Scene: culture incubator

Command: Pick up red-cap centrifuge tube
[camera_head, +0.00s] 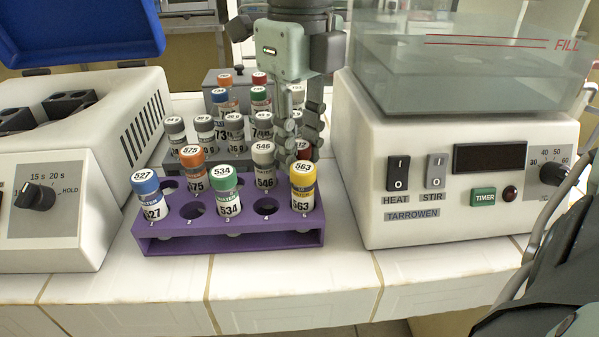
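A dark red-capped tube (304,149) is largely hidden behind the yellow-capped tube 563 and my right gripper; only its cap and part of a label show. It seems to be in the back row of the purple rack (233,246), at the right end. My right gripper (300,148) points down from above, its fingers beside and in front of this cap. I cannot tell whether the fingers touch the tube or are closed on it. Another red-capped tube (259,80) stands in the grey rack farther back. My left gripper is not in view.
A centrifuge (75,180) with a raised blue lid is left; a water bath (470,190) is right. The counter front is clear.

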